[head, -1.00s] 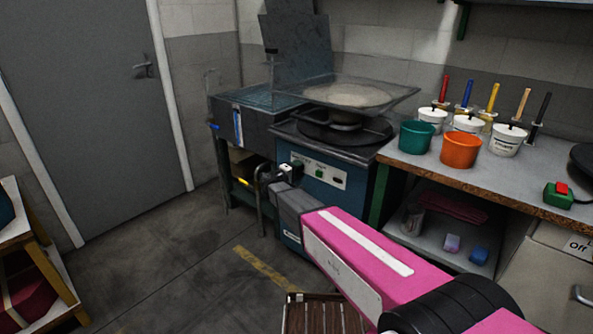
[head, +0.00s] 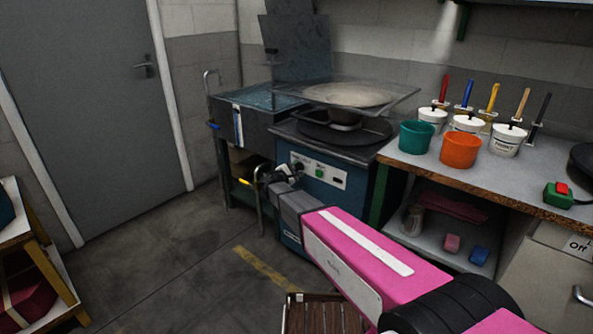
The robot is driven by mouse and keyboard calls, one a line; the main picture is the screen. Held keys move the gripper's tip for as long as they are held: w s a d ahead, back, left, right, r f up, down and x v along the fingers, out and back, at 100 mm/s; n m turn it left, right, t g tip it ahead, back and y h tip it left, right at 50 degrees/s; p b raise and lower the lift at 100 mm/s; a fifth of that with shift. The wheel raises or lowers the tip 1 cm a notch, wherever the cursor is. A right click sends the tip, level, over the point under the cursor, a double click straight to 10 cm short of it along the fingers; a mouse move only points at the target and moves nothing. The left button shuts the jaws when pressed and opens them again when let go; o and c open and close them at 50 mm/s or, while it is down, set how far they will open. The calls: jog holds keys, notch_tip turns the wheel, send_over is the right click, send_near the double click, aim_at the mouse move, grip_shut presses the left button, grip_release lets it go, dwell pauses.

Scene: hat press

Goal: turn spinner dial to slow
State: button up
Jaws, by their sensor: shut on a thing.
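The spinner (head: 345,134) is a blue cabinet with a dark round platter on top and a pale disc above it under a clear tray. Its white control panel (head: 337,179) is on the front face, with a green button (head: 319,172) in the middle. My gripper (head: 287,168) is at the left end of this panel. It is shut on the spinner dial, which is mostly hidden behind the jaws. I cannot read the dial's setting or its labels from here.
A dark sink unit (head: 250,120) stands left of the spinner. The bench (head: 400,159) to the right holds a green bucket (head: 417,136), an orange bucket (head: 461,149) and white tubs. A slatted wooden crate (head: 325,318) is on the floor.

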jog(key=shift+n, duration=0.3)
jog(key=o, duration=0.9)
jog(key=v, duration=1.1)
